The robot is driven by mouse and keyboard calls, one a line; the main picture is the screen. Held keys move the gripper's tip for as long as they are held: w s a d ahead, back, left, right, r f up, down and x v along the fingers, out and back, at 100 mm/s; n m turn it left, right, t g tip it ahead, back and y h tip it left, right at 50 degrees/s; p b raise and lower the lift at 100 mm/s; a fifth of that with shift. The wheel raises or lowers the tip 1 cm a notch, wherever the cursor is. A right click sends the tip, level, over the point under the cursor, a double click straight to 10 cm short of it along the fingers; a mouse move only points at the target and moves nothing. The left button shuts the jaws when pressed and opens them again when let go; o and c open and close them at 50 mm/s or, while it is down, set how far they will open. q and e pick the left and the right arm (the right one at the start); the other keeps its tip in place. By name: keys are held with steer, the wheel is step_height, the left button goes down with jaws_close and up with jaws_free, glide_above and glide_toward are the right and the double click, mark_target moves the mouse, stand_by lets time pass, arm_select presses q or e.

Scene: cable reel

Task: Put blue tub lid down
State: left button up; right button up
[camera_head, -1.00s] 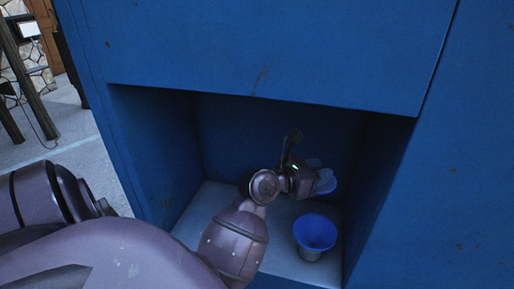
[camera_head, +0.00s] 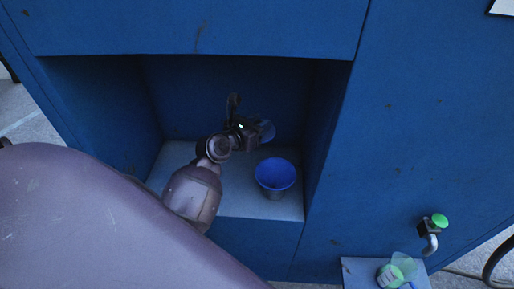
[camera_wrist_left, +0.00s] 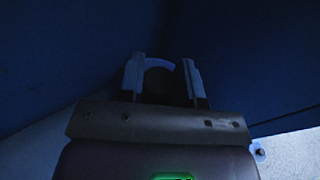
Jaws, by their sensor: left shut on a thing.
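My left gripper (camera_head: 264,130) is inside the blue alcove, behind and slightly left of an open blue tub (camera_head: 275,174). The tub stands upright on the alcove's pale floor, with a paler outside below its blue rim. In the left wrist view my left gripper (camera_wrist_left: 162,78) has its two fingers around a dim, curved edge, which looks like the blue tub lid (camera_wrist_left: 158,64). The lid is dark there, and the gripper mostly hides it in the head view. I cannot tell whether it touches the floor or wall. My right gripper is not in view.
The alcove floor (camera_head: 235,201) is bare left of the tub and in front of it. The alcove's right wall (camera_head: 323,130) is close beside the tub. Outside at lower right are a green-capped tap (camera_head: 432,231) and a small ledge (camera_head: 358,273) holding green-and-white items.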

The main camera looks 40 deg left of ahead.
arm_select(q)
step_height(320, 180, down, 10)
steer(key=b, duration=0.2)
steer(key=shift+b, duration=0.35)
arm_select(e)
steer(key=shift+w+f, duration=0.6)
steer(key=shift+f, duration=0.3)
arm_select(q)
steer(key=shift+r, duration=0.1)
steer(key=shift+f, duration=0.25)
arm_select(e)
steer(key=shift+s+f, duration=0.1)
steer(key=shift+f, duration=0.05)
